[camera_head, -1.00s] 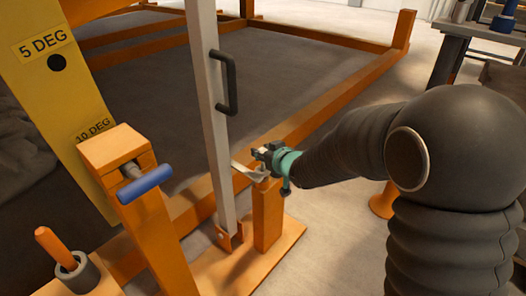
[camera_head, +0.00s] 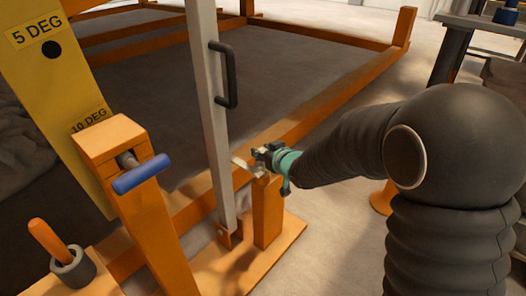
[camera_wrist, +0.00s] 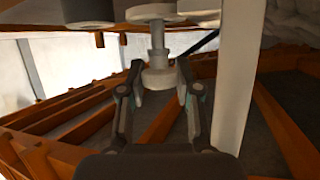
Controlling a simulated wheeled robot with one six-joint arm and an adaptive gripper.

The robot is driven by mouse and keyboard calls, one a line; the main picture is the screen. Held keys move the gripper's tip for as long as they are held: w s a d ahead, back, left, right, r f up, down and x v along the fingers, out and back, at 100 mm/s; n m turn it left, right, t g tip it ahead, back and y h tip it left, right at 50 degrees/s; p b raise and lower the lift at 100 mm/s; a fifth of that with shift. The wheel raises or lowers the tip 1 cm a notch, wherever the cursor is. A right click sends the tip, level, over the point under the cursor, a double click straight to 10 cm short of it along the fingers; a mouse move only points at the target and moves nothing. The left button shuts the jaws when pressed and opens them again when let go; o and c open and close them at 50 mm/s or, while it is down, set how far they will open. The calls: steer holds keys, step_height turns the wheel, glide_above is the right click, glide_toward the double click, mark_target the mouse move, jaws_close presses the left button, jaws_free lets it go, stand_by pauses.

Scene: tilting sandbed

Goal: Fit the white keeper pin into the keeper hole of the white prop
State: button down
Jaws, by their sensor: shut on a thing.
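The white prop (camera_head: 208,110) stands nearly upright on its orange foot, with a black handle on its side. It also shows in the wrist view (camera_wrist: 238,80) as a pale bar right of my gripper. My gripper (camera_wrist: 160,88) is shut on the white keeper pin (camera_wrist: 158,77), whose round end sits between the fingers and whose shaft runs up from it. In the head view my gripper (camera_head: 262,157) is just right of the prop, above a short orange post. A pale piece shows beside it, too small to identify. I cannot make out the keeper hole.
A yellow angle plate (camera_head: 55,90) and an orange post with a blue handle (camera_head: 142,175) stand at the left. An orange peg (camera_head: 48,240) sits in a grey socket at the lower left. The orange bed frame (camera_head: 330,95) runs behind. Pale discs (camera_wrist: 150,12) overhang the wrist view's top.

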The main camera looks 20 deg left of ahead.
steer(key=shift+f+b, duration=0.6)
steer(key=shift+f, duration=0.15)
steer(key=c, duration=0.7)
jaws_free()
steer(key=v, duration=1.2)
